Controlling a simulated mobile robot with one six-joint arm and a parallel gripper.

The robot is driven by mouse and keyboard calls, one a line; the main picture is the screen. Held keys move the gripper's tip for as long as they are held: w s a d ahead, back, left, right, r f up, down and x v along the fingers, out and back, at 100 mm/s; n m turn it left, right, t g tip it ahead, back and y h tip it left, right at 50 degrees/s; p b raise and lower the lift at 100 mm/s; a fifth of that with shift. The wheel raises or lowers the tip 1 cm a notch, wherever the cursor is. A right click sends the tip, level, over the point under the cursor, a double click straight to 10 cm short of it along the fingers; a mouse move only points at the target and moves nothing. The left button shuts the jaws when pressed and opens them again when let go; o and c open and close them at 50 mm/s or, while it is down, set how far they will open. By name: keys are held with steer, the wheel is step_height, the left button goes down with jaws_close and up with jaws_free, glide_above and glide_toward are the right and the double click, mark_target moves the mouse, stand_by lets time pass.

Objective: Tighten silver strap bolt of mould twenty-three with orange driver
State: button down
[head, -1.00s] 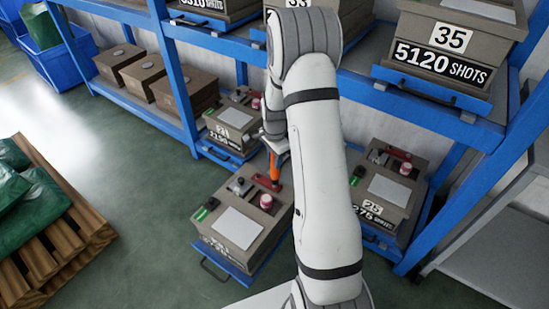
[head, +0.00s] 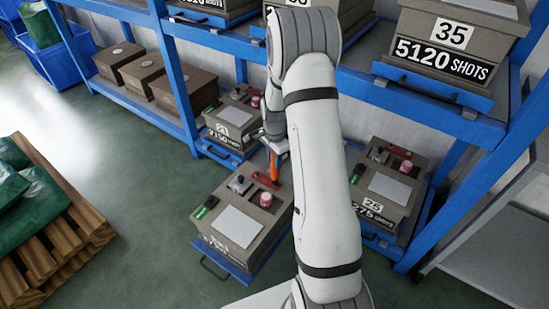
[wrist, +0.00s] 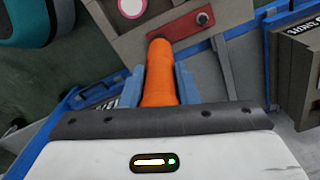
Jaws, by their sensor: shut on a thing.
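My gripper (wrist: 159,88) is shut on the orange driver (wrist: 160,72), with a blue finger on either side of its handle. The driver also shows in the head view (head: 274,166), upright above the back of the pulled-out grey-brown mould (head: 270,228). Its lower end is close to the red strap (head: 264,181) on the mould's top; I cannot tell whether it touches. In the wrist view the red strap (wrist: 180,26) lies just beyond the driver, with a dark bolt head at its right end. No silver bolt can be made out. The front number of this mould is unreadable.
The mould sits on a blue pull-out tray (head: 228,267). Mould 25 (head: 392,188) stands to its right and mould 21 (head: 232,122) behind left. Blue rack posts (head: 182,85) rise behind. A wooden pallet (head: 75,235) with green sacks is at left; the floor between is clear.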

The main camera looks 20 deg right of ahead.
steer(key=shift+s+f+b, duration=0.1)
steer(key=shift+f+b, duration=0.2)
steer(key=shift+f, duration=0.35)
stand_by(1.5)
steer(key=shift+r, duration=0.1)
steer(key=shift+r+p, duration=1.85)
steer(key=shift+r, duration=0.7)
